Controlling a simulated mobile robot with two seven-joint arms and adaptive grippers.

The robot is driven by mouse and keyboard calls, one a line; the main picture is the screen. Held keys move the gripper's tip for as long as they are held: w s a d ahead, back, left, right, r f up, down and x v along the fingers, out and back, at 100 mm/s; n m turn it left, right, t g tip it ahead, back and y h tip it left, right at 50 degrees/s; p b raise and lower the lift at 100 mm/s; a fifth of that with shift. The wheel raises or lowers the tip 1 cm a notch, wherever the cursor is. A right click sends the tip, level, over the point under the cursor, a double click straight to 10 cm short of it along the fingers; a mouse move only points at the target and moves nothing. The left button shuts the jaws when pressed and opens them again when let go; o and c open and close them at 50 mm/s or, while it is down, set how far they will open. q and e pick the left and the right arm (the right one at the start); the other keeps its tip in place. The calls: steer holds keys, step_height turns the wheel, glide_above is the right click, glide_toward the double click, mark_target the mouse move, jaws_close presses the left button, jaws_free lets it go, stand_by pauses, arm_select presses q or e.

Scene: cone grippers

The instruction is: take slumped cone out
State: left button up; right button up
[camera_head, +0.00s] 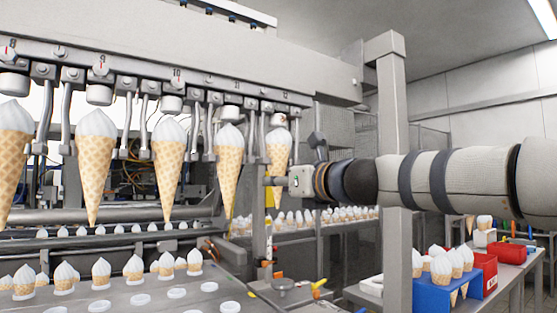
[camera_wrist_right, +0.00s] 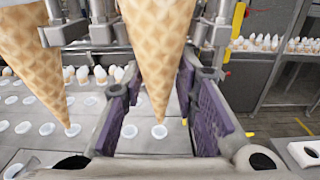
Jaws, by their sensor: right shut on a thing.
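A row of waffle cones with white soft-serve tops hangs tip-down from the machine in the head view. I cannot tell from these frames which cone is slumped. My left gripper is not in view.
A neighbouring cone (camera_head: 228,175) hangs close to the left of the gripper. A blue crate (camera_head: 433,294) with cones and a red crate (camera_head: 484,270) sit on a bench at lower right.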

steer(key=shift+f, duration=0.1)
steer(key=v, duration=0.4)
steer(key=shift+s+d, duration=0.15)
steer(key=shift+s, duration=0.05)
steer(key=shift+v, duration=2)
